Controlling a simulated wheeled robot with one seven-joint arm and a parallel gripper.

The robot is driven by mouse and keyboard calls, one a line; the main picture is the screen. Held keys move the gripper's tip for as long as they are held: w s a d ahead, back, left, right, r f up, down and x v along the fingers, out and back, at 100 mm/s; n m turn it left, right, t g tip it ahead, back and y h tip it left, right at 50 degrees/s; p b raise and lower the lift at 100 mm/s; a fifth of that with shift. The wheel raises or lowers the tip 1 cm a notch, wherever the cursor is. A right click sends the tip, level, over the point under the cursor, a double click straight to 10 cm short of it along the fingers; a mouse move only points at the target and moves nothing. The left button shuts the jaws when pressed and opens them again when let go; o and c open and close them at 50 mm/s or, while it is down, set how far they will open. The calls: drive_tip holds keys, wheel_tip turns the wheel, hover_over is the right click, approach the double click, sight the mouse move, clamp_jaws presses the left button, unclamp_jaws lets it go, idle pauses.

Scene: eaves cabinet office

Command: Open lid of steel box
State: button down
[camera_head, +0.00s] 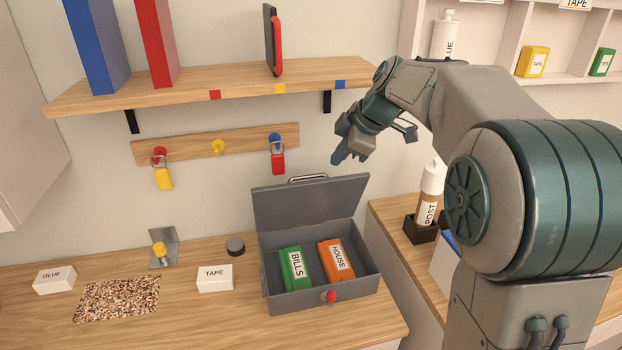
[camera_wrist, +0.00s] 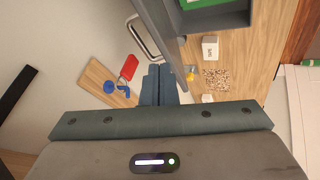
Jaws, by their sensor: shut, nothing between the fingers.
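The grey steel box (camera_head: 273,297) stands on the wooden desk with its lid (camera_head: 311,204) swung up and tilted back toward the wall. A metal handle (camera_head: 308,179) is on the lid; it also shows in the wrist view (camera_wrist: 143,37). Inside lie a green item marked BILLS (camera_head: 295,268) and an orange item marked HOUSE (camera_head: 336,261). My gripper (camera_head: 338,158) is shut and empty, above and behind the lid's upper right edge. In the wrist view its fingers (camera_wrist: 158,84) are beside the lid, apparently apart from it.
A TAPE box (camera_head: 215,279), a dark round puck (camera_head: 235,246) and a speckled mat (camera_head: 118,299) lie left. A POST bottle (camera_head: 431,190) stands right.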

drive_tip(key=w+a+n, duration=0.2)
drive_tip(key=w, duration=0.1)
drive_tip(key=p, duration=0.2)
hover_over(307, 198)
drive_tip(key=w+d, duration=0.1)
wheel_tip(307, 198, down, 9)
drive_tip(key=shift+w, duration=0.1)
